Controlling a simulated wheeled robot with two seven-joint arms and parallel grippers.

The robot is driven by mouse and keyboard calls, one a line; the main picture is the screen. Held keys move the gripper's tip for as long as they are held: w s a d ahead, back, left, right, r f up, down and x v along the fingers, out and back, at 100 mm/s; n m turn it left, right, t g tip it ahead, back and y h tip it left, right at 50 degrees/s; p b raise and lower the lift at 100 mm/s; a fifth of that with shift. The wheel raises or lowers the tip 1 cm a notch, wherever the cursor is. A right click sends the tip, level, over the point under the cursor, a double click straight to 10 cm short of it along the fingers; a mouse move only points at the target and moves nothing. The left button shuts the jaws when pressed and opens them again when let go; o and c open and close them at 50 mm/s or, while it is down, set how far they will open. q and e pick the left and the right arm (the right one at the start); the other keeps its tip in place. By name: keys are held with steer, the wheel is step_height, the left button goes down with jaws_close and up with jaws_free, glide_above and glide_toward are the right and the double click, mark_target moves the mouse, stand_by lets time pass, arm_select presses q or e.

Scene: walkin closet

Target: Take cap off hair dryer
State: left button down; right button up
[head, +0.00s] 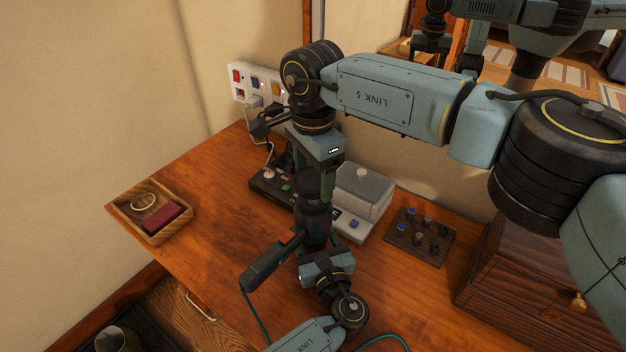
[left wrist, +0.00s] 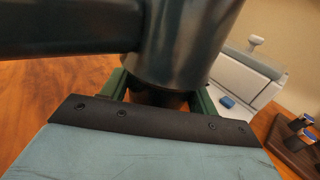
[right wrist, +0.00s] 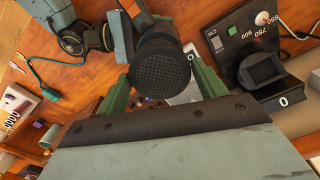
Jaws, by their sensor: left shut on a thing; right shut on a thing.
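The dark hair dryer (head: 314,224) stands upright above the desk, its handle (head: 268,265) pointing to the lower left. My left gripper (head: 318,243) is shut on the lower part of its barrel; the barrel also fills the top of the left wrist view (left wrist: 185,38). The black cap (head: 309,185) is at the barrel's upper end. My right gripper (head: 311,174) comes from above and is shut on it. The right wrist view shows the cap's round mesh face (right wrist: 160,72) between the green fingers. I cannot tell whether cap and barrel are apart.
A dark control box (right wrist: 245,45) and a grey device (head: 365,190) stand close behind the dryer. A small wooden rack (head: 420,236) and wooden cabinet (head: 520,285) are to the right. A wooden tray (head: 180,232) lies left. The desk (head: 215,255) between tray and dryer is clear.

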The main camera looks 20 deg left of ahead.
arm_select(q)
steer(key=shift+c, duration=1.6)
jaws_free()
steer(key=shift+s, duration=0.1)
